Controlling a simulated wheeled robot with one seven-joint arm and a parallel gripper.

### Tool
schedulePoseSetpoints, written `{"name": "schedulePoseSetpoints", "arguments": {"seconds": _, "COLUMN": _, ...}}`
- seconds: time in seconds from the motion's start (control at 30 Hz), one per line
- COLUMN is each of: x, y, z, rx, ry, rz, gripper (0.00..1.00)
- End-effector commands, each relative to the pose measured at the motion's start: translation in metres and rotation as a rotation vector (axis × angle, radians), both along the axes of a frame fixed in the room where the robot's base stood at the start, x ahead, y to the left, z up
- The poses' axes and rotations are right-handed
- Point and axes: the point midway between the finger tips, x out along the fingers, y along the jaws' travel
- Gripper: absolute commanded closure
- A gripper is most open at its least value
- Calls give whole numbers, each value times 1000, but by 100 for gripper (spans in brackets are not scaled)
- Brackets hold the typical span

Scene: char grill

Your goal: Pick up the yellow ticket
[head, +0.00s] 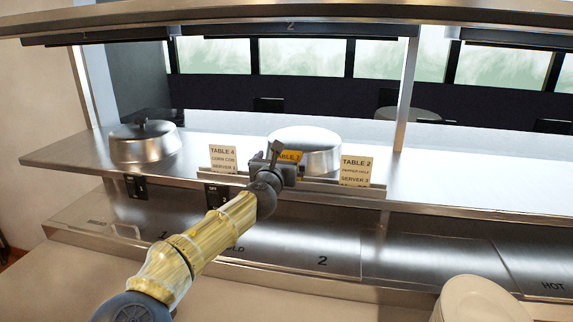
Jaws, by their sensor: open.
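The yellow ticket (290,156), with "TABLE" lettering on it, stands upright in the metal ticket rail (330,187) on the counter shelf. My gripper (275,158) is in front of it and hides its lower and left parts. The gripper is open, and I see no ticket held in it. I cannot tell whether a finger touches the ticket.
A pale "TABLE 4" ticket (223,160) stands left in the rail and a "TABLE 2" ticket (356,171) stands right. White plates (473,300) are at the lower right. An overhead shelf (340,12) spans the top.

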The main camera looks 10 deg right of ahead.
Motion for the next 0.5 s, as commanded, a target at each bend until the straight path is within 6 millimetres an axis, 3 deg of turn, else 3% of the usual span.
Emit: {"name": "schedulePoseSetpoints", "arguments": {"seconds": 0.5, "x": 11, "y": -7, "z": 1, "rx": -1, "ry": 1, "rz": -1, "gripper": 0}}
